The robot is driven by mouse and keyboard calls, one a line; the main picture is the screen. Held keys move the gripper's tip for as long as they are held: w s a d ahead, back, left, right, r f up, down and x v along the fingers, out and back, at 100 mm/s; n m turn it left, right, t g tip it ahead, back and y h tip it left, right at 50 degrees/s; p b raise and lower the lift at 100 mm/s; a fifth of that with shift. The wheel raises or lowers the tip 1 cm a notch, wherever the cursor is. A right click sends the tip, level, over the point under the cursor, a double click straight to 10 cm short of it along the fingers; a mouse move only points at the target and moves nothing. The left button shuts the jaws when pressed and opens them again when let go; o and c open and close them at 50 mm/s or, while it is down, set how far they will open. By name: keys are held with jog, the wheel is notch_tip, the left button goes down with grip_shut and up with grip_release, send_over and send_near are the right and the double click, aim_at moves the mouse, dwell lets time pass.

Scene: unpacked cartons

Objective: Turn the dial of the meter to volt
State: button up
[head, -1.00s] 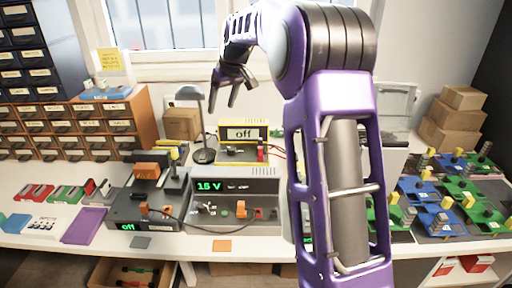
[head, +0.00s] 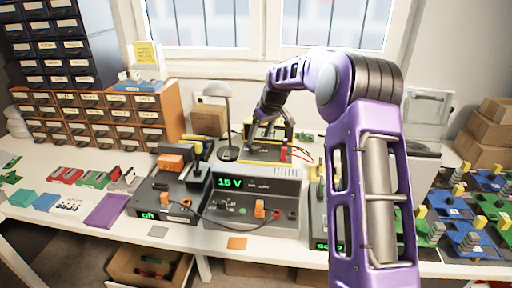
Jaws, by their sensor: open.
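The meter (head: 258,154), a yellow and black box, stands at the back middle of the bench behind the grey power supply. My gripper (head: 263,127) is open and points down at the meter's upper part, in front of its display. The gripper hides most of that display and the dial is not clearly visible. Whether the fingers touch the meter cannot be told. A red plug (head: 284,154) shows at the meter's right side, with red leads beyond it.
The grey power supply (head: 275,180) reads 15 V, in front of the meter. A dark device (head: 160,200) reading off stands left of it. A lamp (head: 228,152) stands close left of the meter. Drawer cabinets (head: 170,105) are at the left, circuit boards (head: 470,240) at the right.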

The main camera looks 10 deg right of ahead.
aim_at(255, 147)
jog(key=x, duration=0.5)
jog(key=shift+w+f, duration=0.1)
jog(key=shift+f, duration=0.25)
grip_shut()
